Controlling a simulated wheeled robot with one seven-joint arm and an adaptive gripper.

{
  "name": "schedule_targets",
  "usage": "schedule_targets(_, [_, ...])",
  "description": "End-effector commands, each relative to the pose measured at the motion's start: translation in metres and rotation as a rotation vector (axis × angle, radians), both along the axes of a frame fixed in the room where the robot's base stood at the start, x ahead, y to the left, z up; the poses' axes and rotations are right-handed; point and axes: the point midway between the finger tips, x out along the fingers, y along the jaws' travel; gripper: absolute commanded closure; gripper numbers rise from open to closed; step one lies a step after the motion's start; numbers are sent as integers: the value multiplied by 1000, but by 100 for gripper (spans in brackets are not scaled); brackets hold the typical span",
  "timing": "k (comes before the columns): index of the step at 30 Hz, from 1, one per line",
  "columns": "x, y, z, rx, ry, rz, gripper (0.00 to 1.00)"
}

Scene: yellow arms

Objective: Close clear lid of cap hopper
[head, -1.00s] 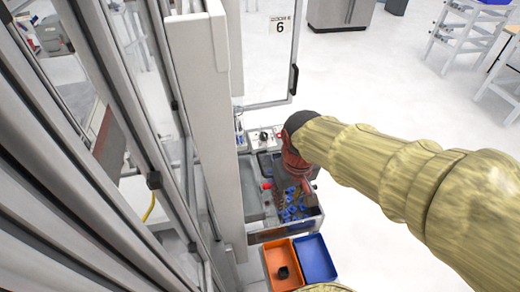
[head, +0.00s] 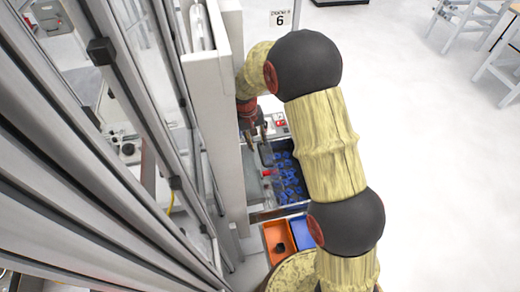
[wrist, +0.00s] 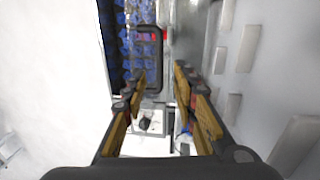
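The cap hopper (head: 252,217) holds many blue caps (head: 288,180); the caps also show at the upper left of the wrist view (wrist: 128,45). A dark looped handle (head: 266,155) stands beside the caps and shows in the wrist view (wrist: 160,60). It appears to belong to the clear lid, whose see-through panel is hard to make out; I cannot tell its exact angle. My gripper (wrist: 158,80) has its fingers apart with nothing between them. It is near the handle, which lies just beyond the fingertips in the wrist view. I see no contact.
A tall white post (head: 222,110) and a framed glass enclosure stand close on the left. An orange bin (head: 277,236) and a blue bin (head: 302,232) sit in front of the hopper. A control knob (wrist: 147,124) is near. Open floor lies to the right.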

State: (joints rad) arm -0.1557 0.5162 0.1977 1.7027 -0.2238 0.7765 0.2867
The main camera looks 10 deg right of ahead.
Motion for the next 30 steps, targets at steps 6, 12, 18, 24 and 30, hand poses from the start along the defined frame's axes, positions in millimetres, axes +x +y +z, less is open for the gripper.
schedule_targets(6, [3,-2,-9,-1,-17,-45,72])
schedule_targets(12, [2,-7,-38,-2,-15,-43,72])
schedule_targets(18, [2,-11,-64,-1,-16,-43,72])
schedule_targets(24, [2,-13,-75,-1,-18,-43,72])
schedule_targets(30, [2,-13,-76,0,-19,-43,72])
